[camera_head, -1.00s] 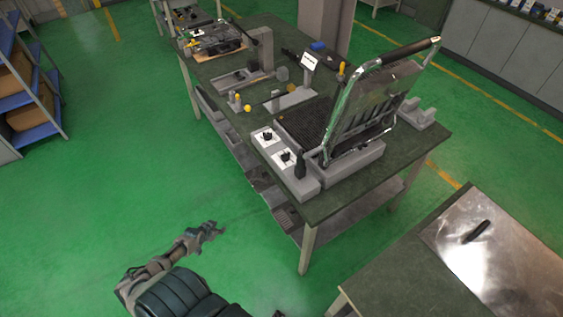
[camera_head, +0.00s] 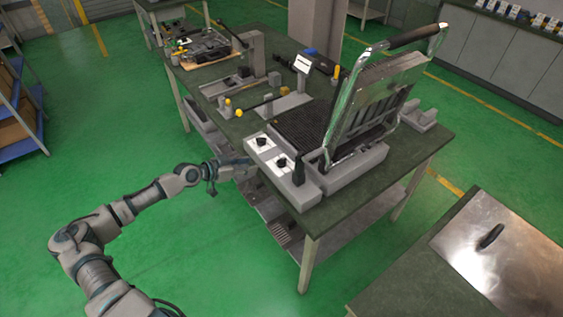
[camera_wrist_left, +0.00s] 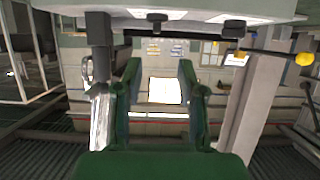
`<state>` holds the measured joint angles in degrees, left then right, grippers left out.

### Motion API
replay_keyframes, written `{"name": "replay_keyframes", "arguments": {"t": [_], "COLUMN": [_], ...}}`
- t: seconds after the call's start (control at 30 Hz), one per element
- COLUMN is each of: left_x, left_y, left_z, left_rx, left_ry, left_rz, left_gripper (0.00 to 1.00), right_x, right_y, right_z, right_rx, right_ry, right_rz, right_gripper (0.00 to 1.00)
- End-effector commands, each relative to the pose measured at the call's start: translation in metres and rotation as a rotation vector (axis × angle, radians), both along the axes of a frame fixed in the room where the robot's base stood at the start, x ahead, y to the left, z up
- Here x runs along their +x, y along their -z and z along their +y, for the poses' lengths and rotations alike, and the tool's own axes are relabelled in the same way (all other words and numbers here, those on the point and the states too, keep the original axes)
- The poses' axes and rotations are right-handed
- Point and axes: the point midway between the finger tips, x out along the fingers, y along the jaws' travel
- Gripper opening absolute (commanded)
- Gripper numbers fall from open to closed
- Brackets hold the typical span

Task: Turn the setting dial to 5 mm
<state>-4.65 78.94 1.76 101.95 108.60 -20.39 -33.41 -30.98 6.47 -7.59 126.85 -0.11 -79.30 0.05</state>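Two black dials on white plates, an upper one (camera_head: 262,141) and a lower one (camera_head: 282,163), sit on the grey control box at the front edge of the press machine (camera_head: 355,120). Their markings are too small to read, and I cannot tell which is the setting dial. My left gripper (camera_head: 243,161) is beside the table edge, just left of the control box and apart from both dials. In the left wrist view its green fingers (camera_wrist_left: 160,88) stand apart with nothing between them. Dark knobs (camera_wrist_left: 157,20) show on a pale surface at the top there. My right gripper is out of view.
The machine's lid stands raised with a chrome handle (camera_head: 412,37). A black lever (camera_head: 299,170) stands at the box's near end. Yellow-tipped parts (camera_head: 239,112) and a small sign (camera_head: 302,64) are further back. A metal-topped table (camera_head: 520,255) is at right. Green floor at left is free.

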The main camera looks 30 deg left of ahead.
Motion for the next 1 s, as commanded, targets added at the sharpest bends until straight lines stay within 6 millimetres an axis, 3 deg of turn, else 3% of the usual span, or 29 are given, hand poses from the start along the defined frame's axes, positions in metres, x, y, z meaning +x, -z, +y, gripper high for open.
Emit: {"name": "replay_keyframes", "arguments": {"t": [0.4,1.0], "left_x": [0.03,0.116], "left_y": [0.012,0.051], "left_z": [-0.016,-0.05], "left_rx": [0.006,0.003], "left_ry": [-0.001,-0.001], "left_rz": [-0.004,-0.002], "left_gripper": [0.4,0.4], "right_x": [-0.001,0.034], "right_y": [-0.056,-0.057], "right_z": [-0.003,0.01], "right_rx": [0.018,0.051], "right_ry": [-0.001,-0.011], "right_rz": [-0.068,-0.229], "right_gripper": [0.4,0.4]}}
